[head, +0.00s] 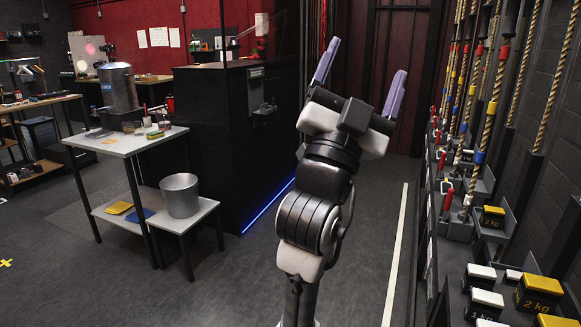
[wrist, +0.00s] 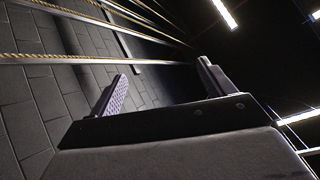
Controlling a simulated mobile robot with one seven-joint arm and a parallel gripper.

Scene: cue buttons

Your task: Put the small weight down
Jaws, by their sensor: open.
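My gripper (head: 364,68) is raised in the middle of the head view, with its two lilac fingers spread wide and nothing between them. The fingers also show apart and empty in the wrist view (wrist: 162,76). Black block weights stand on the right-hand rack in the head view, well apart from my gripper. A white-topped weight (head: 486,303) and another white-topped weight (head: 480,276) are at the lower right. Beside them is a larger yellow-topped weight (head: 539,294) marked 2 kg. A further yellow-topped weight (head: 492,217) sits higher up. I cannot tell which is the small weight meant.
Ropes (head: 492,90) with coloured bands hang above the rack along the right wall. A black cabinet (head: 225,130) is behind. Floor is clear around my arm.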

